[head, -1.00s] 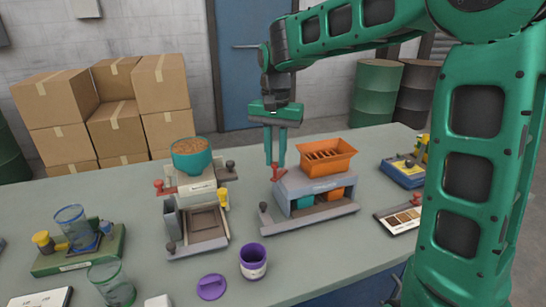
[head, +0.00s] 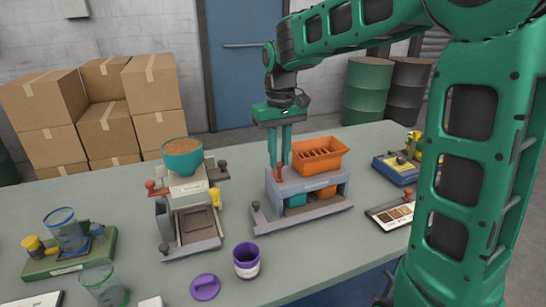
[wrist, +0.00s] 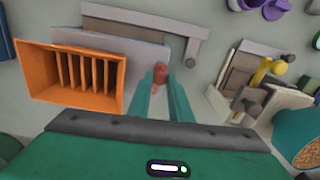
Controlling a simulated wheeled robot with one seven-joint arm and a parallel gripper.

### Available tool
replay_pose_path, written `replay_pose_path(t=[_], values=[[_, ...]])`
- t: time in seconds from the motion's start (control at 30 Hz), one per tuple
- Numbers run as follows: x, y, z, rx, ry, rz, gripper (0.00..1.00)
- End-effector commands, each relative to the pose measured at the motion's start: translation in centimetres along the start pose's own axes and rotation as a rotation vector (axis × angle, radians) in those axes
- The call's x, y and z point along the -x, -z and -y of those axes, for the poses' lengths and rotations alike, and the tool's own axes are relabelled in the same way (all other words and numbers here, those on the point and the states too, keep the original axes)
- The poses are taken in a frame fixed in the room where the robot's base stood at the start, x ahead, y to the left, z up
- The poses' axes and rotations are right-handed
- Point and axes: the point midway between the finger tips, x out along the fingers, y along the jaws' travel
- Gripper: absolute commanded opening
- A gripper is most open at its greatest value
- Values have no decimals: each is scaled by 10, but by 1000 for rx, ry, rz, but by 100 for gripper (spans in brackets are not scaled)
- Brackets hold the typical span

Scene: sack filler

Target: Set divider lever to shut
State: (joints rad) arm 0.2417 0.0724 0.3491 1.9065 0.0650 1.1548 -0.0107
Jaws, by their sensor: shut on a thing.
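The divider (head: 308,187) is a grey stand with an orange slotted hopper (head: 318,157) on top and teal and orange bins below. Its red lever (head: 279,173) is at the stand's left end, near the hopper. My gripper (head: 280,165) points down over that end and is shut on the red lever. In the wrist view the lever's red knob (wrist: 160,72) sits between the two green fingertips (wrist: 161,82), with the orange hopper (wrist: 70,78) beside it on the left. The fingers hide part of the lever.
A filler with a teal bowl of grain (head: 183,157) and its own red knob stands left of the divider. A sample tray (head: 392,214) is at right. Bare table lies between the machines.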

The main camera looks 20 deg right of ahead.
Motion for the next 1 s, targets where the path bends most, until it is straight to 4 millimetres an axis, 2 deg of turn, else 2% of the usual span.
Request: replay_pose_path(t=[0.33, 0.9, 0.93, 1.0], values=[[0, 0, -8, 149, -1, -2, 0], [0, 0, -10, 180, -1, -3, 0], [0, 0, -10, 180, -1, -3, 20], [0, 0, -10, 180, -1, -3, 37]])
